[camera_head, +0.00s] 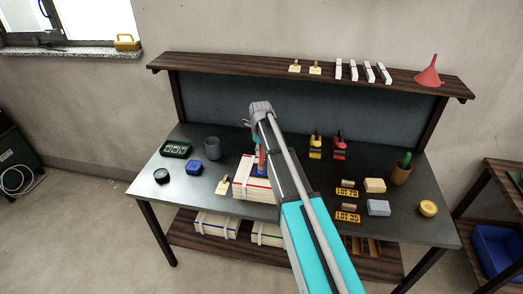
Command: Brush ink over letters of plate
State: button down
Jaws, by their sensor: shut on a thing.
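A pale wooden crate (243,188) with red edging stands on the dark workbench, partly hidden behind my arm. My gripper (260,147) is over the crate, mostly hidden by my own arm. It is shut on a small red tool (262,160), which may be the brush. A blue patch shows just below the tool, at the crate's top. Whether the tool touches the crate, and any plate letters there, cannot be made out. Two yellow plates with dark lettering, an upper one (346,193) and a lower one (347,217), lie right of my arm.
A dark green box (175,149), grey cup (212,148), blue pad (194,168) and black round tin (161,176) stand left. Yellow (315,148) and red (339,150) tools stand behind, right of my arm. A shelf (210,66) runs above.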

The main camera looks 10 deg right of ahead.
jog(key=shift+w+a, duration=0.1)
jog(key=shift+a, duration=0.1)
jog(key=shift+w+a, duration=0.35)
jog(key=shift+a, duration=0.45)
jog(key=shift+w+a, duration=0.3)
jog(key=shift+a, duration=0.5)
jog(key=shift+r, duration=0.1)
notch_tip(320, 180, up, 6)
jog(key=p, duration=0.6)
